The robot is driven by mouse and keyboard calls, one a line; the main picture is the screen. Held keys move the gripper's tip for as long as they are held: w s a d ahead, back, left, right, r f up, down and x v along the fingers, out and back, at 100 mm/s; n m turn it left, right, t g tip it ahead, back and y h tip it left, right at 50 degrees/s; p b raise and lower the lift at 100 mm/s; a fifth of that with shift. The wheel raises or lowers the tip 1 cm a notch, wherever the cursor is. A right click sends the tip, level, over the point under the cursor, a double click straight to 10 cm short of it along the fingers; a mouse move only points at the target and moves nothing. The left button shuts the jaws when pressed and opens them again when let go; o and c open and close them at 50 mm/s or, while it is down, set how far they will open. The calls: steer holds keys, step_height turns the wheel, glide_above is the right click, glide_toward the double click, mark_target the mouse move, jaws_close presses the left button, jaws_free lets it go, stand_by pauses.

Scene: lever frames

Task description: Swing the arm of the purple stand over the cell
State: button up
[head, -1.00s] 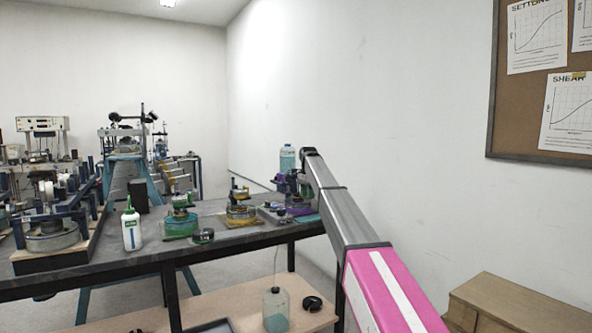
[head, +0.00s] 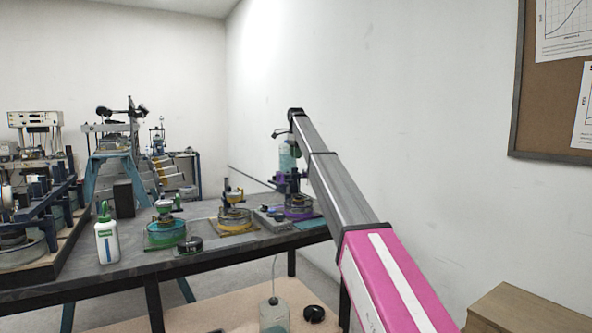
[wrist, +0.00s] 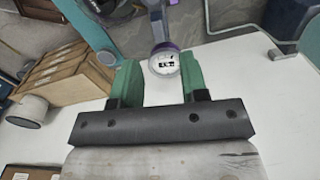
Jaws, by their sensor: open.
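The purple stand (head: 297,211) is on the dark bench at the right end, with a purple base and a dark upright body. Its cell and swing arm are too small and overlapped to tell apart in the head view. In the wrist view a round white dial with a purple rim (wrist: 164,62), on a grey post, shows between and just beyond the fingertips. My gripper (wrist: 158,66) has two green fingers, spread apart and holding nothing. I cannot tell if either finger touches the dial. In the head view my arm's end is above the stand.
A stand with a yellow base (head: 236,220) and one with green (head: 165,232) are left of the purple stand. A white bottle (head: 107,240) and a dark round puck (head: 190,245) are near the bench's front edge.

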mark_target(297, 173)
step_height(297, 173, down, 7)
jaws_close()
